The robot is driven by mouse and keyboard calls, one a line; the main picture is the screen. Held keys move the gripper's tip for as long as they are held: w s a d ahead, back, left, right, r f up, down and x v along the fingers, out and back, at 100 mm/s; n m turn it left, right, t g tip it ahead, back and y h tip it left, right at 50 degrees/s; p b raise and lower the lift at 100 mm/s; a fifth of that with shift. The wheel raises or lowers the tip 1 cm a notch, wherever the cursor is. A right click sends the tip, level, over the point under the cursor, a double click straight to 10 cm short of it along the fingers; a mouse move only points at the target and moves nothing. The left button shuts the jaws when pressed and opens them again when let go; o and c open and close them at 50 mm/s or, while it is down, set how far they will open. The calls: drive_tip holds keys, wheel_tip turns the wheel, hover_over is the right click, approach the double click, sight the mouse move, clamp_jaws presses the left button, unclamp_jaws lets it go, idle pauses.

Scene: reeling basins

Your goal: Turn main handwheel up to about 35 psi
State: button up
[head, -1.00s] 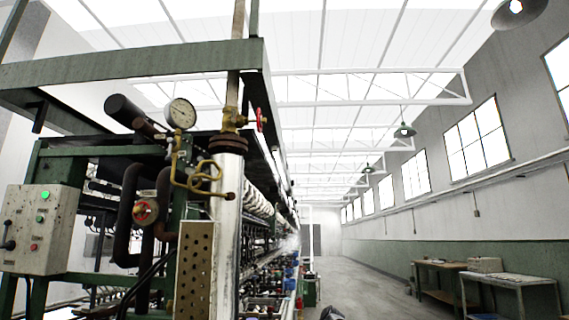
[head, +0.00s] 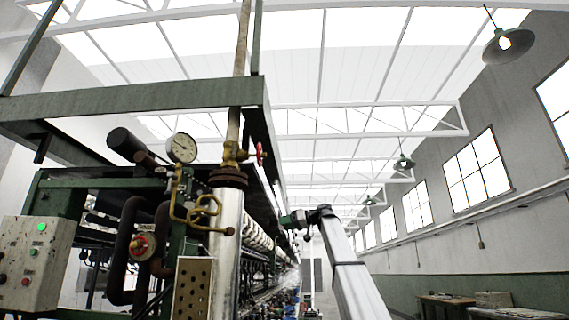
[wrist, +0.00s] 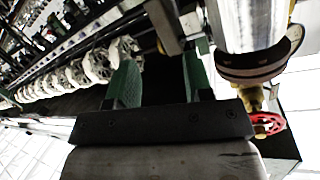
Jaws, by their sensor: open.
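A red handwheel (head: 260,154) is on a brass valve (head: 233,154) above the flanged silver pipe (head: 228,250). It also shows in the wrist view (wrist: 268,124), right of my gripper. A second red handwheel (head: 141,246) is lower left among dark pipes. I cannot tell which is the main one. A round white pressure gauge (head: 182,148) stands on brass tubing left of the silver pipe; its reading is too small to make out. My gripper (head: 291,220) is right of the silver pipe, apart from both wheels. Its green fingers (wrist: 158,78) are open and empty.
A green overhead beam (head: 150,105) and the reeling machine's row of white reels (head: 258,228) lie close by. A control box (head: 30,255) is at left. The aisle at right is open, with tables (head: 445,300) along the wall.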

drive_tip(key=s+r+n+g+y, duration=0.1)
drive_tip(key=s+r+n+y, duration=0.3)
drive_tip(key=r, duration=1.3)
drive_tip(key=n+g+h, duration=0.1)
drive_tip(key=n+g, duration=0.1)
approach(262, 155)
drive_tip(key=w, duration=0.1)
drive_tip(key=a, duration=0.7)
drive_tip(key=shift+w+r+m, duration=0.3)
drive_tip(key=shift+w+r, duration=0.05)
drive_tip(key=shift+w, duration=0.05)
drive_tip(key=shift+a, duration=0.1)
drive_tip(key=c, duration=0.8)
drive_tip(key=n, duration=1.6)
